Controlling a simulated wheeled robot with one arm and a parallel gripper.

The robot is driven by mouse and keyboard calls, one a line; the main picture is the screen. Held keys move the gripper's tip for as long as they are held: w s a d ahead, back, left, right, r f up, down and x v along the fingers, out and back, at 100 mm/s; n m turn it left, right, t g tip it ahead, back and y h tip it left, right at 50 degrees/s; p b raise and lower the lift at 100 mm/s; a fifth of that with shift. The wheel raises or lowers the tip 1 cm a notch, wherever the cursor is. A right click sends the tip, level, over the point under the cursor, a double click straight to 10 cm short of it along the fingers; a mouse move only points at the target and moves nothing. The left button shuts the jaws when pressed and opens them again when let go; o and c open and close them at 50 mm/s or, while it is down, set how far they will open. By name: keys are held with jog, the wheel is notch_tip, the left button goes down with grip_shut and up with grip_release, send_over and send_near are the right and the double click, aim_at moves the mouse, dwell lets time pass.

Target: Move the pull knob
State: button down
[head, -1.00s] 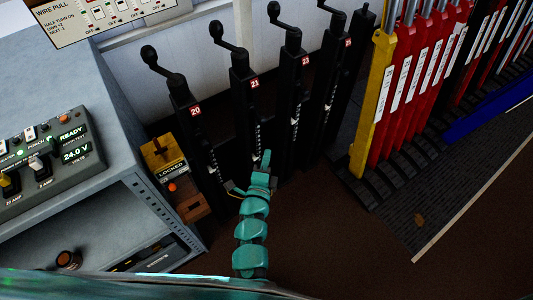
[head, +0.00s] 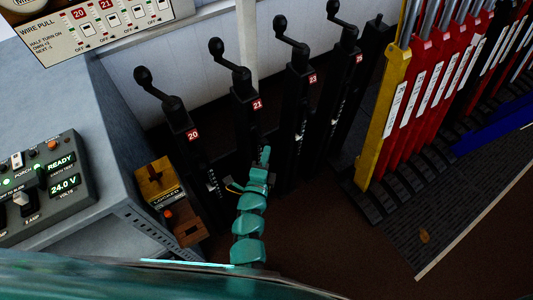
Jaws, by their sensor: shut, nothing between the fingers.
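I cannot tell for certain which part is the pull knob. An orange knob (head: 168,214) sits on the front of a small yellow and brown box marked LOCKED (head: 165,190), left of my arm. Black crank handles with round knobs, such as the one on post 20 (head: 142,74), top the numbered black posts. My gripper (head: 264,158), at the end of my teal arm, is small in view. It is shut and empty, in front of post 21 (head: 249,120); whether it touches the post is unclear.
A WIRE PULL panel (head: 75,40) with switches hangs at top left. A grey bench (head: 85,105) with a READY control box (head: 45,172) stands at left. Yellow (head: 385,115) and red levers (head: 420,105) stand in a row at right.

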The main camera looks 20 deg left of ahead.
aim_at(258, 135)
jog(key=shift+w+a+r+b, duration=0.15)
jog(key=shift+w+a+b, duration=0.45)
jog(key=shift+w+a, duration=0.45)
